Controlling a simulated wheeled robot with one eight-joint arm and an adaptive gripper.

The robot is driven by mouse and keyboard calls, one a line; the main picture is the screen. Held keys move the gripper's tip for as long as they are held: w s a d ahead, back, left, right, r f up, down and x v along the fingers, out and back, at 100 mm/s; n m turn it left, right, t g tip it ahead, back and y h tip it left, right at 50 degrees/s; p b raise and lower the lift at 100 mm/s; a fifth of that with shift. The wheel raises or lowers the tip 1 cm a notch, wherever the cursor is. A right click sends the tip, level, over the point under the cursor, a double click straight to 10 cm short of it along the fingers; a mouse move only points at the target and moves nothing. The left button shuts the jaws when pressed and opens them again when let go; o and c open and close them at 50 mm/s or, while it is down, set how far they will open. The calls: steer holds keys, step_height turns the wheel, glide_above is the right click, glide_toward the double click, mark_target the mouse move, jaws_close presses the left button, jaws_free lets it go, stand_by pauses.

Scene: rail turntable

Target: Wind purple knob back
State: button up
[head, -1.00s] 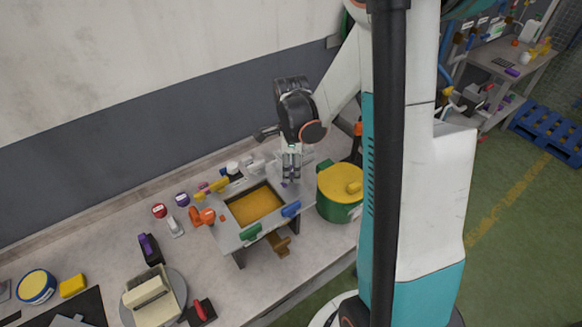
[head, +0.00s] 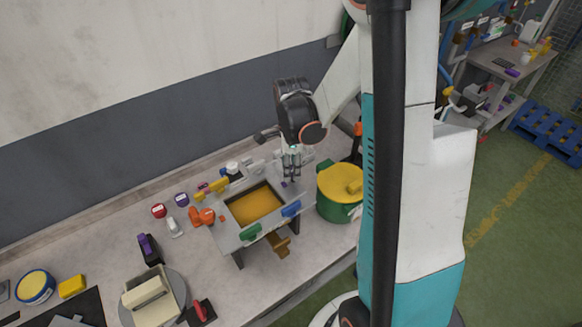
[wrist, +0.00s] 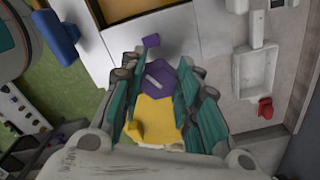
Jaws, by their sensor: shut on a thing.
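The purple knob (wrist: 180,76) shows in the wrist view between my fingers, with a pale bar mark on its top. My gripper (wrist: 168,82) has its teal-padded fingers on either side of it and is shut on it. In the head view my gripper (head: 291,168) points down at the right rear part of the grey frame, and its fingers mostly hide the knob. A yellow part (wrist: 158,122) shows between the fingers, closer to the palm.
The grey frame (head: 229,238) surrounds an orange-yellow panel (head: 255,205). Blue (head: 291,209), green (head: 250,232) and orange (head: 202,216) handles stand around it. A green pot with a yellow lid (head: 341,182) is close on the right. A red knob (wrist: 265,108) is right in the wrist view.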

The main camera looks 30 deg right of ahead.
steer(key=n+b, duration=0.2)
steer(key=n, duration=0.1)
steer(key=shift+s+f+n, duration=0.1)
steer(key=shift+n, duration=0.3)
steer(key=n+b, duration=0.1)
steer(key=n, duration=0.2)
steer(key=shift+s+n+b, duration=0.15)
steer(key=shift+n+b, duration=0.2)
steer(key=shift+n, duration=0.05)
steer(key=n+b, duration=0.1)
steer(key=n, duration=0.2)
steer(key=n+b, duration=0.1)
steer(key=n, duration=0.3)
steer(key=shift+s, duration=0.15)
steer(key=n+b, duration=0.1)
steer(key=n, duration=0.2)
steer(key=shift+d+n, duration=0.15)
steer(key=shift+n, duration=0.25)
steer(key=n, duration=0.3)
steer(key=shift+s+d+n+b, duration=0.1)
steer(key=shift+n+b, duration=0.2)
steer(key=shift+b, duration=0.1)
steer(key=n, duration=0.3)
steer(key=shift+d+b, duration=0.1)
steer(key=shift+b, duration=0.2)
steer(key=shift+d+n, duration=0.1)
steer(key=shift+n, duration=2)
